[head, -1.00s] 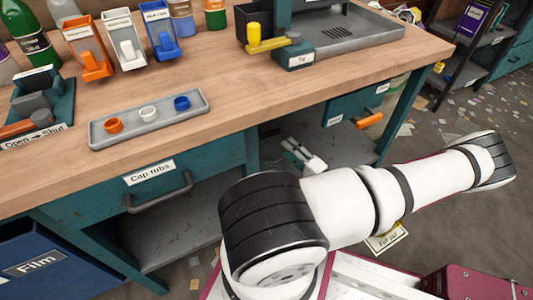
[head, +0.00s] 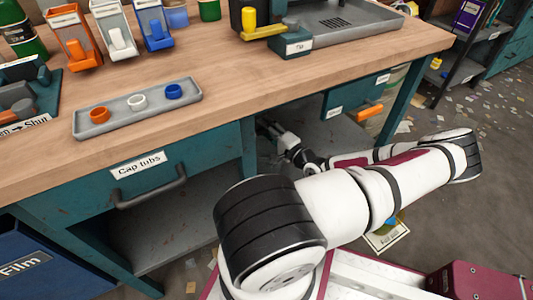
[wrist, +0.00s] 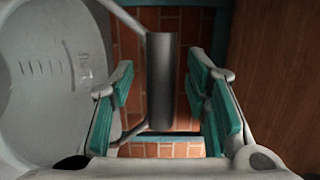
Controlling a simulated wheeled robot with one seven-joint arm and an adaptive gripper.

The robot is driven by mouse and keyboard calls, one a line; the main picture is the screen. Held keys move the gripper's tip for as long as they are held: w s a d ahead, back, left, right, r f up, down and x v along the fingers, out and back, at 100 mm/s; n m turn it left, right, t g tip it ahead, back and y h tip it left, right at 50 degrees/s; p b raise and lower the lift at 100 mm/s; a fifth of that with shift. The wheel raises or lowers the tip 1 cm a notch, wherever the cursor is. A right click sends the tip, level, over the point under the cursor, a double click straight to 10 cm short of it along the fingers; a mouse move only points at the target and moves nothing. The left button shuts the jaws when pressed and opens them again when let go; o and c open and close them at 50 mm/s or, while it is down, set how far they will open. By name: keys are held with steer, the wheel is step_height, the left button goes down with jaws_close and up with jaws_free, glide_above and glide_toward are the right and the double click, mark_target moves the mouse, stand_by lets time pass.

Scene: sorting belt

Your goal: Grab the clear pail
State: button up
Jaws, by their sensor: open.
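In the wrist view, a pale, see-through pail (wrist: 45,95) with tick marks on its wall fills the left side. Its bent wire handle carries a grey cylindrical grip (wrist: 161,82). My gripper (wrist: 162,88) is open, with its teal-padded fingers apart on either side of this grip. A gap shows between the grip and each finger pad. In the head view, my gripper (head: 268,130) reaches under the workbench, partly hidden in shadow. The pail by my gripper cannot be made out there.
A pale container (head: 376,110) shows behind the right leg. Brick and teal bars lie beyond the grip in the wrist view.

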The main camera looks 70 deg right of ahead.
jaws_close()
steer(key=shift+r, duration=0.1)
